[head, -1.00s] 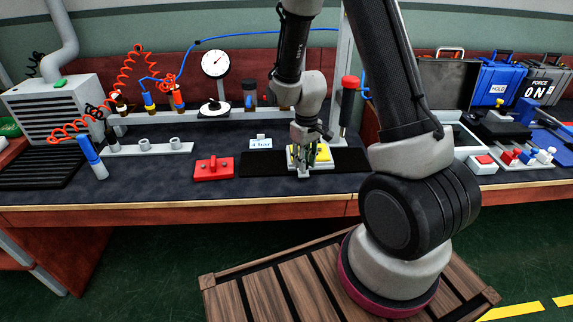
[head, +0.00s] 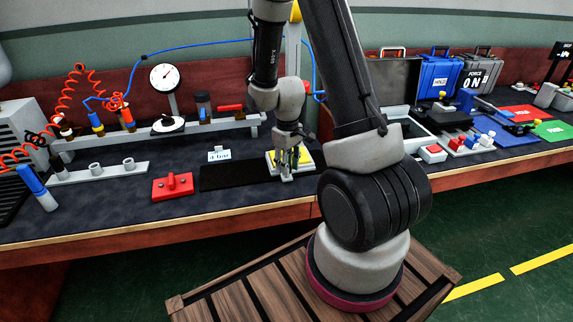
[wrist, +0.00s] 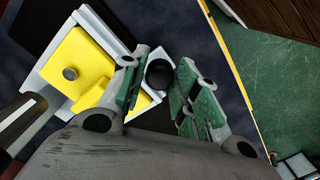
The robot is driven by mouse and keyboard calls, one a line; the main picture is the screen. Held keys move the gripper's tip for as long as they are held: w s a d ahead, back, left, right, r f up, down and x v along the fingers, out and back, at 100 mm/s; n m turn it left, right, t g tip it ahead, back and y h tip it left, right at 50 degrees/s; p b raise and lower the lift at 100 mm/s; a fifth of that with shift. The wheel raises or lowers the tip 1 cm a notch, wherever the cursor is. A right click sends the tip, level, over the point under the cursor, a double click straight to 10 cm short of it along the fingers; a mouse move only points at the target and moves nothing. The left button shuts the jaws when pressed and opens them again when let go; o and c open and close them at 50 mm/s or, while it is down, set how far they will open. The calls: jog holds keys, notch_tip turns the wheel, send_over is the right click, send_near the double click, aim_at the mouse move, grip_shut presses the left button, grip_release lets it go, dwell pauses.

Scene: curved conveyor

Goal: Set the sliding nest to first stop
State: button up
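The sliding nest (head: 312,160) is a pale tray holding yellow blocks. It sits on a black strip (head: 228,177) on the bench, toward the strip's right part. In the wrist view the nest (wrist: 48,90) lies at upper left, with a small grey knob on its yellow block. My gripper (head: 287,165) points down at the nest's front edge. In the wrist view my gripper's green-padded fingers (wrist: 160,85) stand close on both sides of a dark round knob (wrist: 159,74) at the nest's edge. The contact itself is partly hidden.
A red block with a handle (head: 172,185) stands left of the strip. A "4 bar" sign (head: 219,155) stands behind the strip. A dial gauge (head: 165,77) and a grey rail are at the back. An open case (head: 397,118) and a red-topped white box (head: 432,153) lie to the right.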

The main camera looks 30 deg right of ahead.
jog(key=shift+o, duration=1.1)
notch_tip(320, 180, up, 12)
jog(key=s+a+r+m+t, duration=0.2)
jog(key=s+r+m+t, duration=0.1)
jog(key=s+r, duration=1.5)
jog(key=shift+s+a+r+m+t, duration=0.3)
jog(key=shift+s+a+t, duration=0.1)
jog(key=shift+s+t, duration=0.3)
